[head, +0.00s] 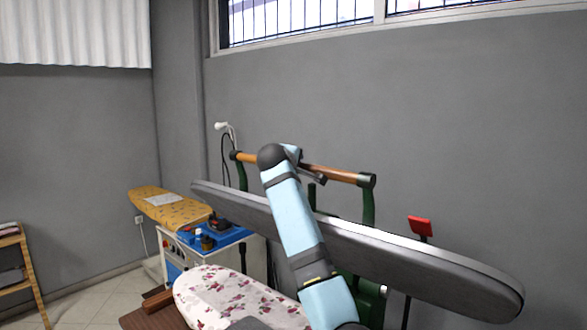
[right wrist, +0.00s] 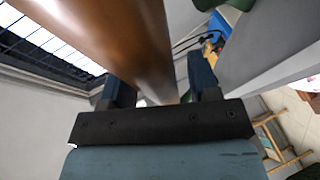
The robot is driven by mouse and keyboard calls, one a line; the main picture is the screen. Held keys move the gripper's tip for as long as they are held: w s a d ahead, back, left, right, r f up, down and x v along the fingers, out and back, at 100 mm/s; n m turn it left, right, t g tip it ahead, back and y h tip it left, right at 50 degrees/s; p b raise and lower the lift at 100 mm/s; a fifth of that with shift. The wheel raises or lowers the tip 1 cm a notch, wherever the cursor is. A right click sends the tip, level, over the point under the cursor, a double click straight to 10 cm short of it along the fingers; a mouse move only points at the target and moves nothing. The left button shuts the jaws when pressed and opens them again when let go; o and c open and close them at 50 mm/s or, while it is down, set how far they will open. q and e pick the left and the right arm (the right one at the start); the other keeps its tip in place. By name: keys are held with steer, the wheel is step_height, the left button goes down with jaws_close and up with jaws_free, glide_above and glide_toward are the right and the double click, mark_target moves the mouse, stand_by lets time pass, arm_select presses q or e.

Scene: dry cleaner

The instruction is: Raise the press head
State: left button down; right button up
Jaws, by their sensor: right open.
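The press head (head: 420,265) is a long grey board. It hangs tilted above the floral padded press bed (head: 215,295), with a gap between them. A wooden handle bar (head: 340,174) runs between green uprights behind and above the press head. My right arm crosses in front of the press head, and its hand is at the middle of the bar. In the right wrist view, my right gripper (right wrist: 160,90) is open, with the brown bar (right wrist: 125,45) passing between its two fingers. Whether the fingers touch the bar cannot be told. My left gripper is out of view.
A white cabinet (head: 252,262) with a blue tray stands behind the press at left. A yellow ironing board (head: 165,208) is beyond it, and a wooden shelf (head: 35,290) is at far left. A red-topped lever (head: 420,227) stands right of the uprights.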

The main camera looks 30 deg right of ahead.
steer(key=shift+s+a+r, duration=0.1)
steer(key=shift+s+a, duration=0.2)
steer(key=shift+a, duration=0.1)
steer(key=b+v, duration=0.4)
steer(key=v, duration=0.8)
steer(key=shift+s+a+r, duration=0.2)
steer(key=shift+s, duration=0.1)
